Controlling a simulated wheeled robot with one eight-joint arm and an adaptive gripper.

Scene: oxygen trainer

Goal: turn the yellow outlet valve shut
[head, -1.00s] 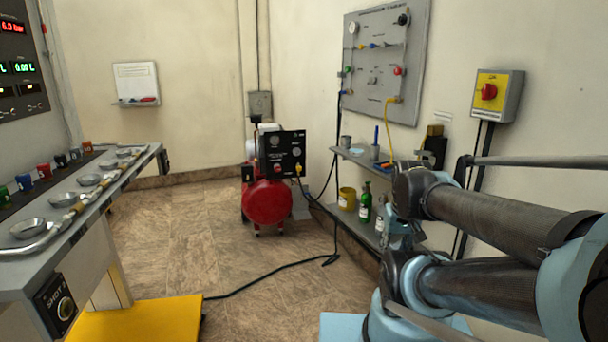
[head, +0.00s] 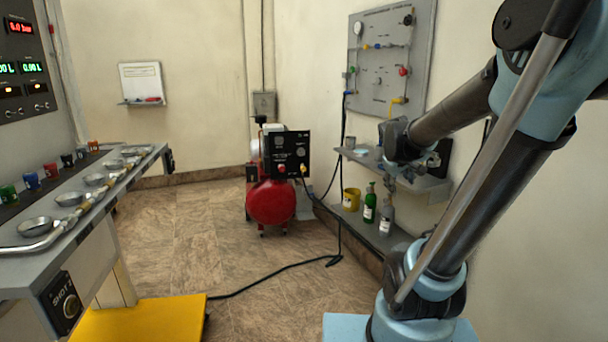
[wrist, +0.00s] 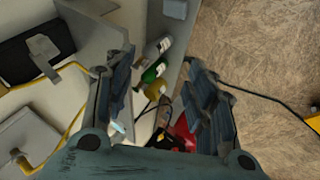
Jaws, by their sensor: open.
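Several small yellow parts show, and I cannot tell for sure which is the outlet valve. On the grey wall panel (head: 363,85) there is a yellow fitting (head: 397,100) low on the right and a tiny yellow handle (head: 366,47) higher up. A small yellow knob (head: 303,168) sits on the black front of the red compressor (head: 270,203). My gripper (wrist: 157,62) is open and empty. In the head view it is in front of the shelf, below the panel. In the wrist view a yellow hose (wrist: 60,86) runs left of its fingers, outside them.
The wall shelf (head: 425,183) is close to my gripper. Below it stand a yellow cup (head: 351,199), a green bottle (head: 370,207) and a grey bottle (head: 386,220). A black cable (head: 285,268) crosses the floor. A bench with metal bowls (head: 95,180) stands left. Mid-floor is otherwise open.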

